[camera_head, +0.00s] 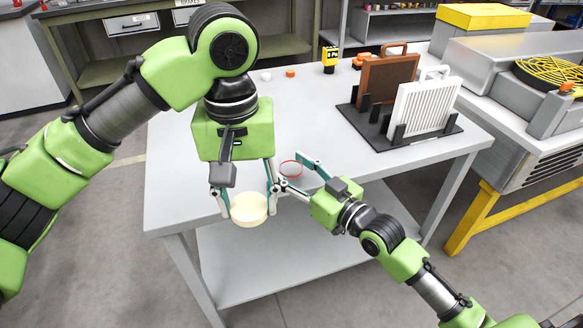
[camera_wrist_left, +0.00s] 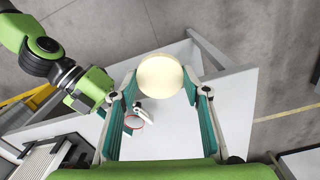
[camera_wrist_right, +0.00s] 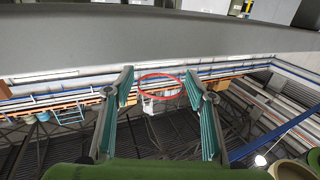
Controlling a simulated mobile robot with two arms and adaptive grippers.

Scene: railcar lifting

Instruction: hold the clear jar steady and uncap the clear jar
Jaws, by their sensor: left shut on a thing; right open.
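A round cream lid (camera_head: 249,211) is between the fingertips of my left gripper (camera_head: 247,204), which is shut on it. The lid also fills the space between the fingers in the left wrist view (camera_wrist_left: 160,76). A thin red ring (camera_head: 291,162), apparently the clear jar's rim, shows apart from the lid, behind it to the right. My right gripper (camera_head: 292,172) is open, with its fingers on either side of the ring. The ring (camera_wrist_right: 160,93) is also between the open fingers in the right wrist view. The jar's transparent walls are hard to see, so contact cannot be told.
The grey table (camera_head: 185,160) has free room at its left. A black rack (camera_head: 425,145) with a brown panel (camera_head: 388,80) and a white panel (camera_head: 425,107) stands at the right. Small orange and white items and a yellow-black block (camera_head: 330,60) are at the back.

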